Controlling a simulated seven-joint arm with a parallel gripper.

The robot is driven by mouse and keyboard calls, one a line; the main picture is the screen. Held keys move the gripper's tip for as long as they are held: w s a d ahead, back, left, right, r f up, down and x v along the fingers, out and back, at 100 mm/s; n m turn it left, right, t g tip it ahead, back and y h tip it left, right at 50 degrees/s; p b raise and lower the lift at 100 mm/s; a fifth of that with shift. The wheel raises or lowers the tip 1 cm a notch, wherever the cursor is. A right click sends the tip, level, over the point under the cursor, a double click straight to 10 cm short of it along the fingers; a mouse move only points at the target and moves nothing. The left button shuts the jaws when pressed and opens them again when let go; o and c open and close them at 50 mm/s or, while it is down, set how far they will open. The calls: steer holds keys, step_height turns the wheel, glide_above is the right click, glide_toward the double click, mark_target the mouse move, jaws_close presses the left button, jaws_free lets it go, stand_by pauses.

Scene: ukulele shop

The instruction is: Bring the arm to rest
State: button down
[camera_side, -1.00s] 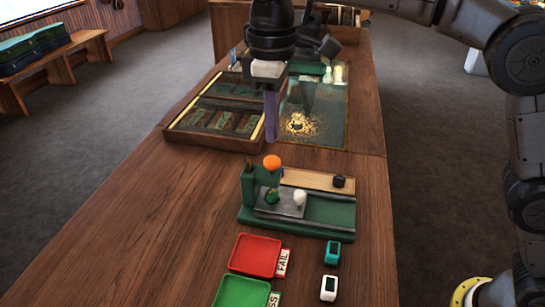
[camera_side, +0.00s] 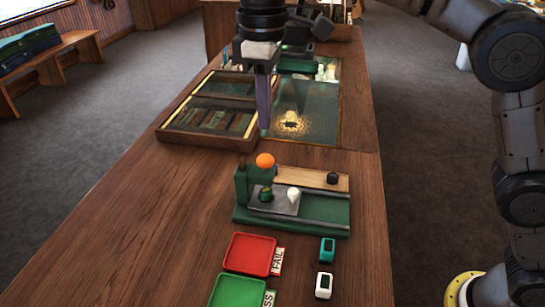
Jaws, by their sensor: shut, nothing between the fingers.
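My gripper (camera_side: 264,130) hangs pointing down over the wooden counter (camera_side: 150,215), its purple-grey fingers together and empty. In the picture, the fingertips are in front of the right edge of a wooden tray with dark compartments (camera_side: 160,135), above and behind the green fixture (camera_side: 325,222). I see a gap between the fingertips and the fixture's orange ball (camera_side: 265,160). How high the fingertips are above the counter is hard to tell.
A dark glossy mat (camera_side: 325,105) lies right of the tray. Nearer are a red FAIL tray (camera_side: 250,254), a green tray (camera_side: 238,291), a teal device (camera_side: 327,249) and a white device (camera_side: 324,285). The counter's left front is clear.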

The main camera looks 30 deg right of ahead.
steer(key=s+d+r+m+t, duration=0.1)
steer(key=s+d+r, duration=0.2)
steer(key=d+r, duration=0.45)
steer(key=s+d+m+t, duration=0.2)
steer(key=s+d+m, duration=0.1)
steer(key=s+d, duration=0.6)
steer(key=s+d+f+m+t, duration=0.1)
steer(key=s+d+f+m, duration=0.2)
steer(key=s+d+f, duration=0.35)
steer(key=s+d+f+m+t, duration=0.1)
steer(key=s+f+m, duration=0.1)
steer(key=s+f, duration=0.4)
steer(key=shift+s+d+f+t, duration=0.25)
steer(key=shift+f+t, duration=0.05)
steer(key=shift+f, duration=1.65)
